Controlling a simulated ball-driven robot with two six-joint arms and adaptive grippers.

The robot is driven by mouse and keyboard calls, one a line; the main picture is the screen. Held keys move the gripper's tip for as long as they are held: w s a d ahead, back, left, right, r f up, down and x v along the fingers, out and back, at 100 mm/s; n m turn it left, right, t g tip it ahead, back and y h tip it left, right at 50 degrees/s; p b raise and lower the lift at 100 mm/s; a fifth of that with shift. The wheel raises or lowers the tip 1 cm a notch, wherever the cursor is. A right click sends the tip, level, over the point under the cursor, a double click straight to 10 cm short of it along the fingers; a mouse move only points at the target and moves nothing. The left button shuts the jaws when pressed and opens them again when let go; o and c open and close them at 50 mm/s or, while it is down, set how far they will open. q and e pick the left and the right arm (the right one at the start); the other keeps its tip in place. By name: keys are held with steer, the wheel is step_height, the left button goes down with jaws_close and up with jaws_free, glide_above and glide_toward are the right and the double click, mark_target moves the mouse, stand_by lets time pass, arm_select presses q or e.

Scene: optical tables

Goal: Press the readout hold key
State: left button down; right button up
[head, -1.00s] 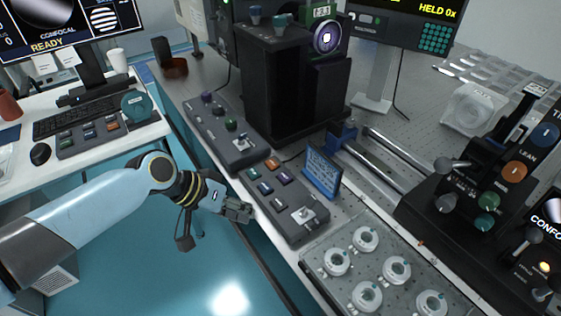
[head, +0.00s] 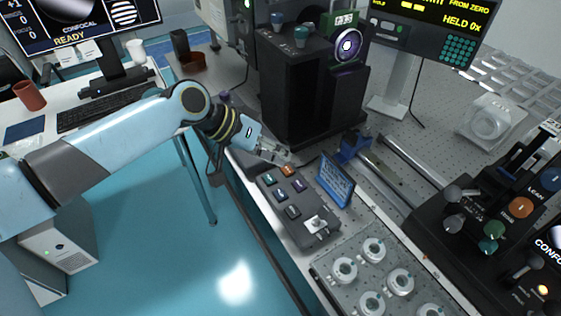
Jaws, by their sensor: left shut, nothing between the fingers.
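A dark key box (head: 318,212) lies on the optical table's near edge. It carries a green key (head: 268,180), an orange key (head: 288,170), a purple key (head: 299,185), other dark keys and a small silver lever. The labels are too small to read, so I cannot tell which is the hold key. My left gripper (head: 284,157) is shut and empty at the far end of this box, close to the orange key; I cannot tell whether it touches. My right gripper is not in view.
A blue-framed panel (head: 335,180) stands just right of the key box. A tall black instrument (head: 310,90) rises behind my gripper. A tray with round white pieces (head: 345,270) lies nearer. A control block with knobs (head: 470,215) stands at the right.

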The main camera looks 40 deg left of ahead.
arm_select(q)
steer(key=b, duration=0.7)
glide_above(279, 190)
step_height(279, 190, down, 7)
steer(key=shift+f, duration=0.1)
steer(key=shift+f+b, duration=0.35)
steer(key=shift+f, duration=0.4)
stand_by(0.3)
steer(key=shift+f, duration=0.4)
steer(key=shift+f+b, duration=0.15)
steer(key=shift+b, duration=0.2)
